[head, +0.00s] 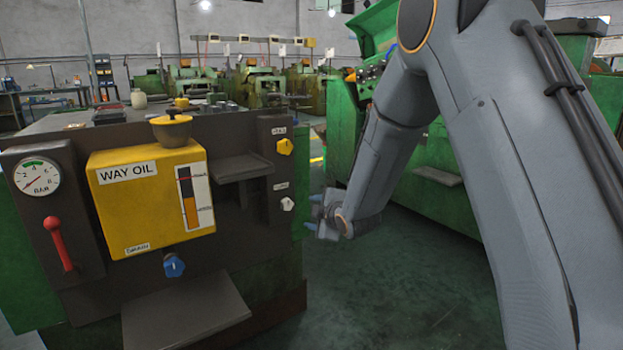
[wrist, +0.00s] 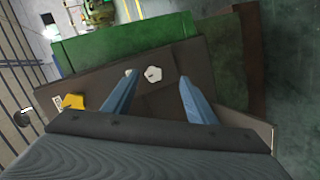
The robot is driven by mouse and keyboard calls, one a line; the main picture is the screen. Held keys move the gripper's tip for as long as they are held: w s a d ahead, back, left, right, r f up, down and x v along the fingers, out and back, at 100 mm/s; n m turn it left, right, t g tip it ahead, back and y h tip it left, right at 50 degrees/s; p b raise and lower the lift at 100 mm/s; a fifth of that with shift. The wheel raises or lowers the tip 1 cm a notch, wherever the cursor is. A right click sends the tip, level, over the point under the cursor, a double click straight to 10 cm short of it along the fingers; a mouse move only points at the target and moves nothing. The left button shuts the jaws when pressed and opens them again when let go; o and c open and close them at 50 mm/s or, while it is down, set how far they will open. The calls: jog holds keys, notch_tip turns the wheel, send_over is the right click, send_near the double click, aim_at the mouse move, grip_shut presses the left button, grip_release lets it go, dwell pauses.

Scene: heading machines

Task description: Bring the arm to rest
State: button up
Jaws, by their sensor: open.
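My grey arm comes down from the upper right in the head view. My gripper (head: 326,214) hangs in front of the machine's right end, right of the white knob (head: 288,204). In the wrist view the two blue fingers of my gripper (wrist: 160,92) are spread apart with nothing between them. The white knob (wrist: 153,74) shows beyond the fingertips, apart from them. The yellow knob (head: 285,147) sits above the white one in the head view, and shows at the left in the wrist view (wrist: 72,101).
The machine front carries a yellow way oil tank (head: 150,205), a pressure gauge (head: 38,177), a red lever (head: 60,243), a blue valve knob (head: 174,266) and a jutting lower tray (head: 190,312). A green machine (head: 425,165) stands behind my arm. Floor (head: 400,290) is clear.

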jog(key=s+d+r+m+g+h, duration=0.25)
jog(key=s+m+g, duration=0.2)
jog(key=s, duration=1.15)
jog(key=s+d+r+m+g+h, duration=0.1)
jog(key=s+d+m+g, duration=0.4)
jog(key=s, duration=1)
jog(key=s+d+r+m+g+h, duration=0.1)
jog(key=s+d+r+m+g, duration=0.35)
jog(key=s, duration=1.15)
jog(key=d+r+m+t+p, duration=0.1)
jog(key=d+r+m+p, duration=0.3)
jog(key=p, duration=1.5)
jog(key=d+r+h, duration=0.1)
jog(key=d+r, duration=0.2)
jog(key=shift+r+t, duration=0.15)
jog(key=shift+t, duration=0.25)
